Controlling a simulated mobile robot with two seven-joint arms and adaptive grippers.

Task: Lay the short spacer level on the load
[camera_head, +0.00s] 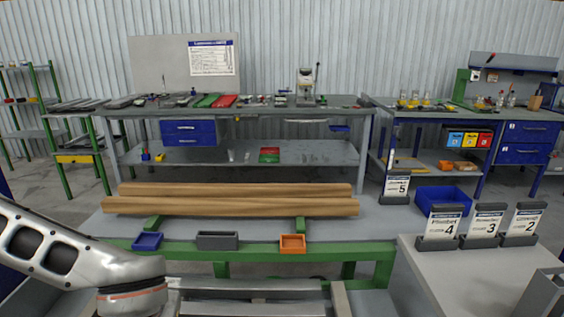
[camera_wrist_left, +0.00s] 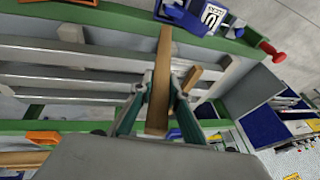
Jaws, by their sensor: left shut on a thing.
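In the left wrist view my left gripper (camera_wrist_left: 160,82) is shut on a long brown wooden spacer (camera_wrist_left: 164,52). The spacer runs lengthwise up that picture, between and past the fingertips. Below it several long grey metal bars (camera_wrist_left: 75,62) lie side by side, apparently the load. The spacer crosses the view near their right part; I cannot tell whether it touches them. In the head view the grey bars (camera_head: 250,284) show at the bottom edge. My left arm comes in from the left there, with its gripper out of frame. My right gripper is in neither view.
Another wooden piece (camera_wrist_left: 191,80) shows beside the right finger. Two thick wooden beams (camera_head: 230,206) lie on the green-framed table (camera_head: 190,248). Blue (camera_head: 147,241), grey (camera_head: 217,240) and orange bins (camera_head: 292,243) line its near edge. Numbered signs (camera_head: 442,228) stand at right.

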